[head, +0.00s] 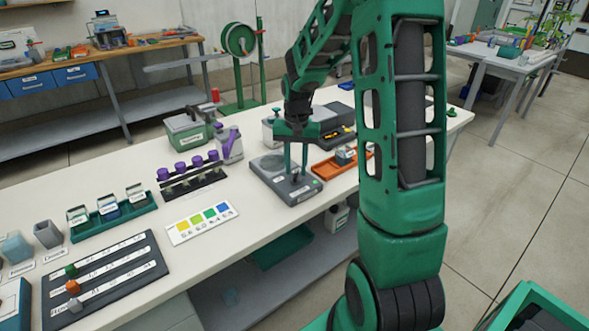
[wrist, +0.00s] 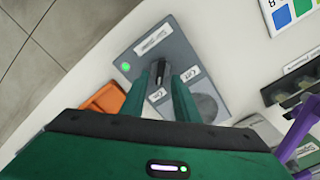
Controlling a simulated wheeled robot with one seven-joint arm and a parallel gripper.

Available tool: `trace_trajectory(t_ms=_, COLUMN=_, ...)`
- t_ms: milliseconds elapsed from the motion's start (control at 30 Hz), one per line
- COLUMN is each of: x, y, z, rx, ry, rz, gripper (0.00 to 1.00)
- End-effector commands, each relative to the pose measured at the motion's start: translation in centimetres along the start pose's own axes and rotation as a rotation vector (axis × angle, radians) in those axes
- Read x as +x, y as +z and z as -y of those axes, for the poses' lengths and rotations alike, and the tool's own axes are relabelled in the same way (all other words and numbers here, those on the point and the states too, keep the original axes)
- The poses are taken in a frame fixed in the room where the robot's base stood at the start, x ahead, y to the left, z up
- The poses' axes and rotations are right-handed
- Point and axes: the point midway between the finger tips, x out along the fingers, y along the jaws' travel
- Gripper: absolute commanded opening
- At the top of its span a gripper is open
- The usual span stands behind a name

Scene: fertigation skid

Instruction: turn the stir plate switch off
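The stir plate (head: 268,163) is a grey box with a round plate on the bench, right of the middle in the head view. In the wrist view its grey panel (wrist: 180,47) shows a lit green lamp (wrist: 126,67) and white labels. A small dark switch (wrist: 157,94) shows between my fingers, partly hidden by them. My gripper (head: 296,175) points down at the panel from above. Its two green fingers (wrist: 166,80) are apart, on either side of the switch. I cannot tell whether they touch it or which way it is set.
An orange tray (head: 325,169) lies just right of the stir plate. A colour card (head: 201,223) and a dark rack with purple-capped items (head: 192,183) lie to its left. A grey-green box (head: 187,131) stands behind. The bench's front edge is close to the plate.

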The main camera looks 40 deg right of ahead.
Motion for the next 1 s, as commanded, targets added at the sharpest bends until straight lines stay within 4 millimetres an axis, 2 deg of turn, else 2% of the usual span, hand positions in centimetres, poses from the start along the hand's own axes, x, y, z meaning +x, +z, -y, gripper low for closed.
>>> trace_trajectory(t_ms=133, x=0.85, y=0.07, z=-0.01, rx=-0.001, ry=0.001, rz=0.002, gripper=0.28)
trace_trajectory(t_ms=400, x=0.95, y=0.05, z=0.02, rx=-0.001, ry=0.000, rz=0.001, gripper=0.28)
trace_trajectory(t_ms=433, x=0.95, y=0.05, z=0.02, rx=-0.001, ry=0.000, rz=0.001, gripper=0.26)
trace_trajectory(t_ms=533, x=0.93, y=0.05, z=0.02, rx=-0.001, ry=0.000, rz=0.001, gripper=0.02)
trace_trajectory(t_ms=567, x=0.93, y=0.05, z=0.03, rx=-0.001, ry=0.000, rz=0.001, gripper=0.00)
trace_trajectory(t_ms=1000, x=0.89, y=0.06, z=0.19, rx=-0.061, ry=-0.001, rz=0.000, gripper=0.00)
